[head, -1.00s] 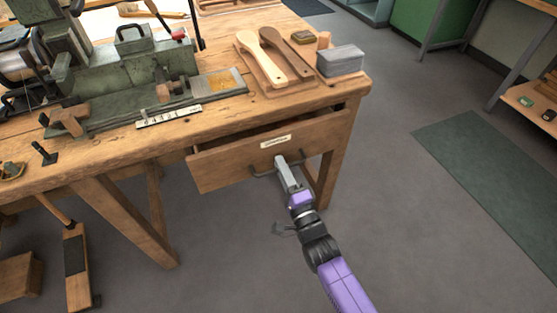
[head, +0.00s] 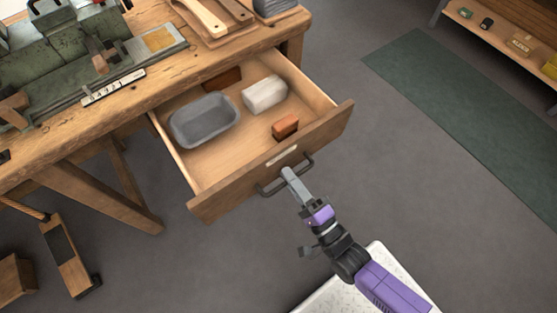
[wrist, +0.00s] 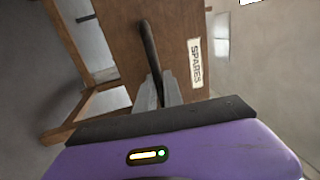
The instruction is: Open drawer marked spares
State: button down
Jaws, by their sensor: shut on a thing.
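The wooden drawer (head: 240,191) under the bench stands well open, its inside in view. Its label reads SPARES (wrist: 195,62) in the wrist view; the label also shows in the head view (head: 282,156). A dark bar handle (head: 268,191) runs across the drawer front. My gripper (head: 290,174) is shut on this handle; in the wrist view the fingers (wrist: 158,92) close around the bar (wrist: 149,45). Inside the drawer lie a grey tray (head: 204,121), a white block (head: 264,95), an orange-brown block (head: 285,126) and a dark brown piece (head: 223,79) at the back.
A green mat (head: 470,110) and a shelf (head: 500,35) are at right. Floor right of the drawer is clear.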

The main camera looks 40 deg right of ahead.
jog(key=shift+s+f, duration=0.1)
jog(key=shift+s, duration=0.7)
jog(key=c, duration=1.8)
grip_release()
jog(key=shift+o, duration=0.2)
jog(key=s+f, duration=0.1)
jog(key=s, duration=0.6)
jog(key=shift+s+f, duration=0.2)
jog(key=shift+s, duration=0.15)
